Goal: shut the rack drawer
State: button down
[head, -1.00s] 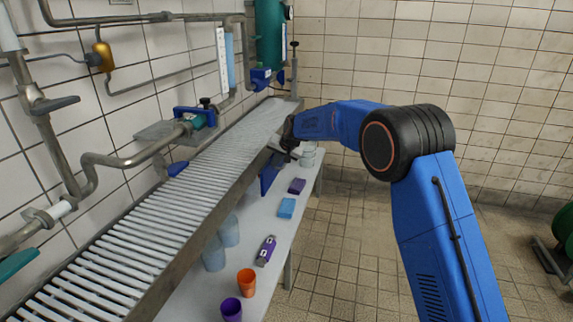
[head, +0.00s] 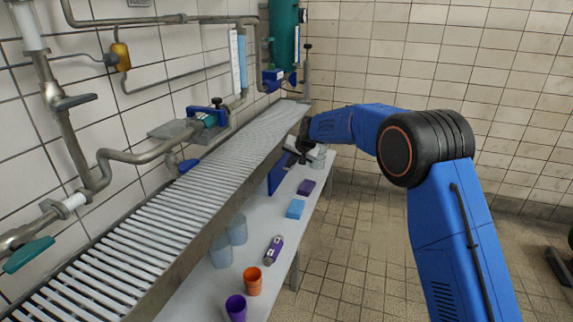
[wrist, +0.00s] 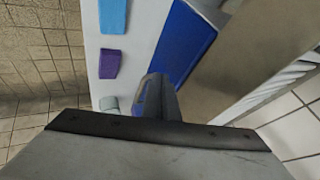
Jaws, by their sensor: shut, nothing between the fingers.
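A blue panel (head: 278,177) stands under the far part of the slatted rack (head: 190,200), above the white shelf. It may be the drawer's front; I cannot tell how far the drawer sticks out. In the wrist view the blue panel (wrist: 185,45) is a flat face with a paler rim, just beyond my fingers. My gripper (head: 296,158) is beside the panel at its right, partly dark against the rack's end. In the wrist view my gripper (wrist: 155,95) is shut and empty, its tip near the panel's lower edge. I cannot tell whether they touch.
The white shelf (head: 200,296) holds a purple block (head: 306,187), a blue block (head: 295,208), a purple-and-white item (head: 274,250), an orange cup (head: 252,280), a purple cup (head: 236,307) and clear cups (head: 220,250). Pipes line the left wall.

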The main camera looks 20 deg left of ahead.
jog(key=s+d+r, duration=0.4)
jog(key=d+r, duration=0.2)
jog(key=d, duration=0.2)
jog(key=s+d+r+h, duration=0.1)
jog(key=s+d+r, duration=0.45)
jog(key=d, duration=0.35)
jog(key=s+d+r, duration=0.4)
jog(key=d+r, duration=0.2)
jog(key=d, duration=0.2)
jog(key=s+d+r+h, duration=0.2)
jog(key=s+d+r, duration=0.1)
jog(key=s+d, duration=1.15)
jog(key=s+d+f+h, duration=0.1)
jog(key=s+d+f, duration=0.2)
jog(key=s+d, duration=0.3)
jog(key=s+d+f, duration=0.4)
jog(key=s+d, duration=0.3)
jog(key=s, duration=0.7)
jog(key=s+d+f+h, duration=0.1)
jog(key=s+d+f, duration=0.2)
jog(key=s+d, duration=0.4)
jog(key=s, duration=0.4)
jog(key=shift+d+f+m+h, duration=0.15)
jog(key=shift+f+m+h, duration=0.15)
jog(key=shift+m, duration=0.1)
jog(key=shift+r, duration=0.1)
